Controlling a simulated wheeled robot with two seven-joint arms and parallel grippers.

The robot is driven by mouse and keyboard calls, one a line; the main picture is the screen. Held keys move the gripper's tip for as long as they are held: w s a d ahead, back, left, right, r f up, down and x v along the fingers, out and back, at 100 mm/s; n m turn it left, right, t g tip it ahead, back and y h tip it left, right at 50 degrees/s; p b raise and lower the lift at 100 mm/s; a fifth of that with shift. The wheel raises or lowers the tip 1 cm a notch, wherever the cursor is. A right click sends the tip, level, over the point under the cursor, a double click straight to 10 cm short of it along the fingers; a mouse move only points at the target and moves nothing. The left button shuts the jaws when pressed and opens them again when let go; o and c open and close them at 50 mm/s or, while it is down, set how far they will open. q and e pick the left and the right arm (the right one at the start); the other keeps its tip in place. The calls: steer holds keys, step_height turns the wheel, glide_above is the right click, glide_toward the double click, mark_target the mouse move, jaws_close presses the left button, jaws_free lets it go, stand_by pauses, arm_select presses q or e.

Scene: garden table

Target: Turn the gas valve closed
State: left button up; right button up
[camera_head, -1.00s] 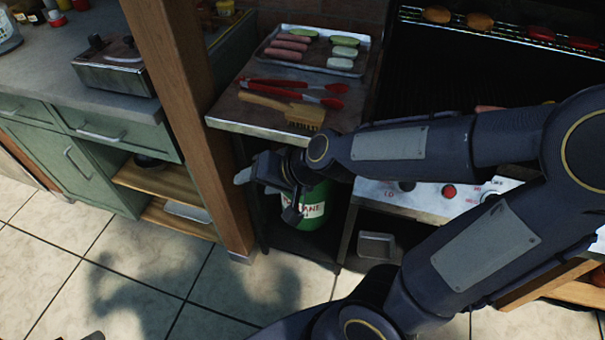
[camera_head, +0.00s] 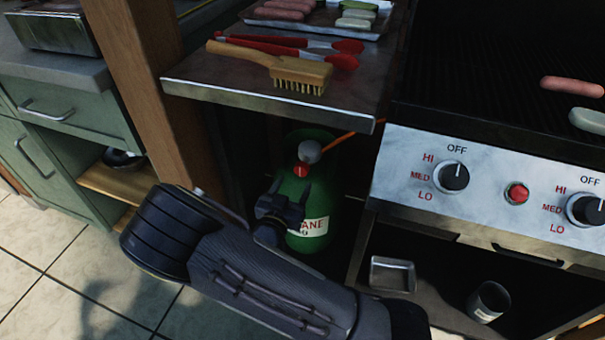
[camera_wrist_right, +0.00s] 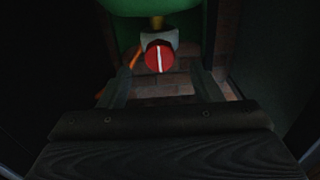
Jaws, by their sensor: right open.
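The green propane tank (camera_head: 314,222) stands in the dark space under the side shelf, left of the grill. Its gas valve is a round red knob (camera_head: 301,170) below a grey fitting (camera_head: 309,151) at the top of the tank. In the right wrist view the red knob (camera_wrist_right: 159,57) faces me, with a white line running nearly upright across it. My right gripper (camera_head: 289,192) is open in front of the tank, just below the knob in the head view. In the wrist view its fingers (camera_wrist_right: 163,84) are spread on either side below the knob, apart from it. My left gripper is not in view.
The metal shelf (camera_head: 245,98) overhangs the tank and holds a brush (camera_head: 290,72) and red tongs (camera_head: 345,60). A wooden post (camera_head: 150,100) is at left and the grill's knob panel (camera_head: 395,165) at right. An orange hose (camera_head: 340,141) leaves the fitting.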

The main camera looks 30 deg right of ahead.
mark_target(300, 173)
steer(key=b+x, duration=0.1)
steer(key=x, duration=0.5)
steer(key=shift+w+d, duration=0.2)
steer(key=shift+d, duration=0.15)
steer(key=c, duration=1)
steer(key=shift+o, duration=0.2)
